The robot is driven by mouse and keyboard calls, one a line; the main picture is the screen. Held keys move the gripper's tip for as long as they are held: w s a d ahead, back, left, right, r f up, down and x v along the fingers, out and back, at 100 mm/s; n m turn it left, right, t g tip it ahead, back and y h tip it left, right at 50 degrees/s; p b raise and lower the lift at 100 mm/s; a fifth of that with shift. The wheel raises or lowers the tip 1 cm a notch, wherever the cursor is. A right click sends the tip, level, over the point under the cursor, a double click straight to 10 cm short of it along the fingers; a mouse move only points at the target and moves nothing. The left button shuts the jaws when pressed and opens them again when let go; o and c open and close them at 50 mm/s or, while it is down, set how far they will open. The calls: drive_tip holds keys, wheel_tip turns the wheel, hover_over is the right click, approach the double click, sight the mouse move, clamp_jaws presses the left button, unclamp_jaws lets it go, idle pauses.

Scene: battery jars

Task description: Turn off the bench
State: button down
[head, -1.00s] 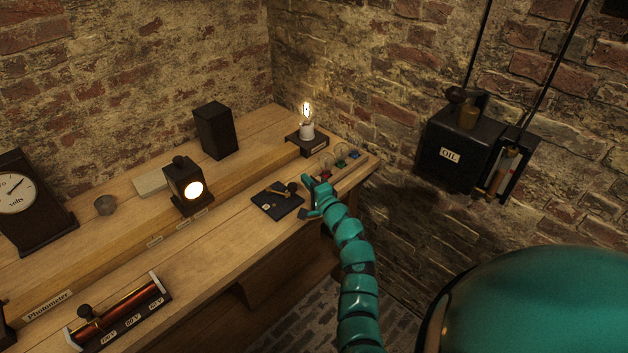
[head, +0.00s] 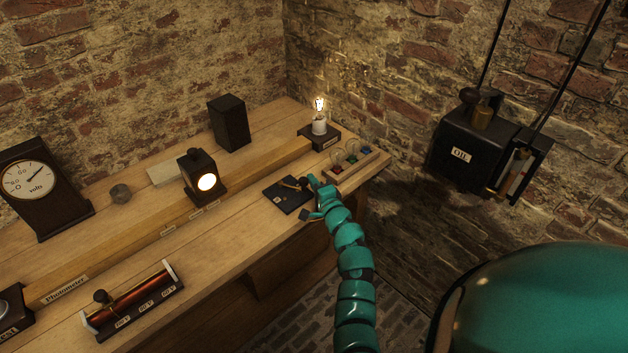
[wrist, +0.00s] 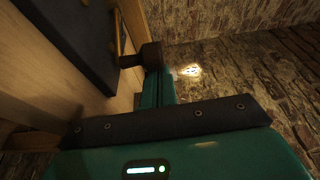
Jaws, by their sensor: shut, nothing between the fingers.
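The wooden bench (head: 150,262) runs along the wall. A black switch plate with a brass lever (head: 288,194) lies near its right front edge. My gripper (head: 318,194) is shut and empty at the right side of this switch, close to its lever; I cannot tell whether they touch. In the wrist view the dark plate (wrist: 72,40) is at upper left, and a dark knob (wrist: 147,55) stands just beyond my gripper. A bulb (head: 319,106) at the back right glows, and the lamp box (head: 204,181) shows a lit round window.
A rack of coloured bulbs (head: 352,162) stands just right of my gripper. A black box (head: 229,122), a volts meter (head: 38,187) and a sliding resistor (head: 131,301) stand on the bench. An OIL box (head: 472,150) hangs on the right wall.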

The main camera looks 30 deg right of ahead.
sight(300, 184)
drive_tip(key=shift+s+a+r+m+h, duration=0.1)
drive_tip(key=shift+s+a+m+h, duration=0.15)
drive_tip(key=shift+m+h, duration=0.15)
drive_tip(key=shift+s+a+m+h+p, duration=0.25)
drive_tip(key=shift+a+m+h+p, duration=0.2)
drive_tip(key=shift+h, duration=0.25)
drive_tip(key=shift+s+a+m+h+p, duration=0.25)
drive_tip(key=shift+a+m+h+p, duration=0.1)
drive_tip(key=shift+h+p, duration=0.3)
drive_tip(key=a+m+g+h, duration=0.1)
drive_tip(key=h, duration=0.1)
drive_tip(key=s+a+m+h, duration=0.1)
drive_tip(key=shift+g+h+p, duration=0.3)
drive_tip(key=shift+g+h, duration=0.05)
drive_tip(key=shift+g, duration=0.05)
drive_tip(key=a+m+h, duration=0.1)
drive_tip(key=m+g+h, duration=0.1)
drive_tip(key=a+m+g+h+b, duration=0.1)
drive_tip(key=shift+s+a+f+h, duration=0.2)
drive_tip(key=shift+s+a+h, duration=0.05)
drive_tip(key=shift+a+h, duration=0.1)
drive_tip(key=shift+a+m+g+h, duration=0.45)
drive_tip(key=shift+m+g+h, duration=0.05)
drive_tip(key=shift+m+h, duration=0.1)
drive_tip(key=shift+s+a+r+b, duration=0.1)
drive_tip(key=shift+a+b, duration=0.35)
drive_tip(key=shift+a, duration=0.15)
